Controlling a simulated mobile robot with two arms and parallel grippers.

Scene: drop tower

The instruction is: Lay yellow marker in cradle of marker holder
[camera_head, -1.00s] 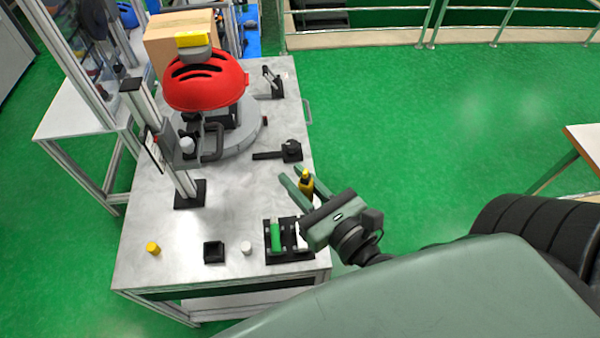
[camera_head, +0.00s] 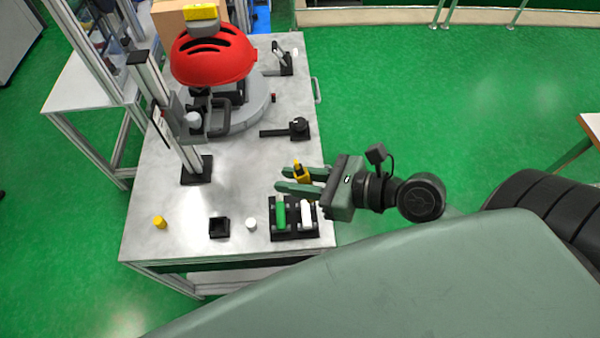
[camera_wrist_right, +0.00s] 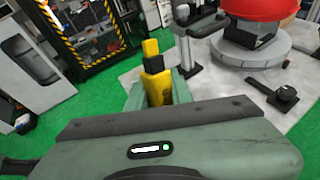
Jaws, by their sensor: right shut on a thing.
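The yellow marker (camera_head: 302,176) is between the fingers of my right gripper (camera_head: 282,180), above the table's right edge area. It also shows in the right wrist view (camera_wrist_right: 156,80), standing roughly upright with a dark band, and the fingers (camera_wrist_right: 156,92) are shut on it. The black marker holder (camera_head: 293,235) sits at the table's near right corner, just below the gripper in the head view. A green marker (camera_head: 280,213) and a white marker (camera_head: 306,213) lie in it. A free cradle is not clearly visible. My left gripper is not in view.
On the table (camera_head: 235,180) stand a yellow cap-like piece (camera_head: 160,222), a black square cup (camera_head: 219,228) and a small white cylinder (camera_head: 251,224). A black handled part (camera_head: 298,128) lies farther back. A red helmet (camera_head: 213,60) sits over a grey round base.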

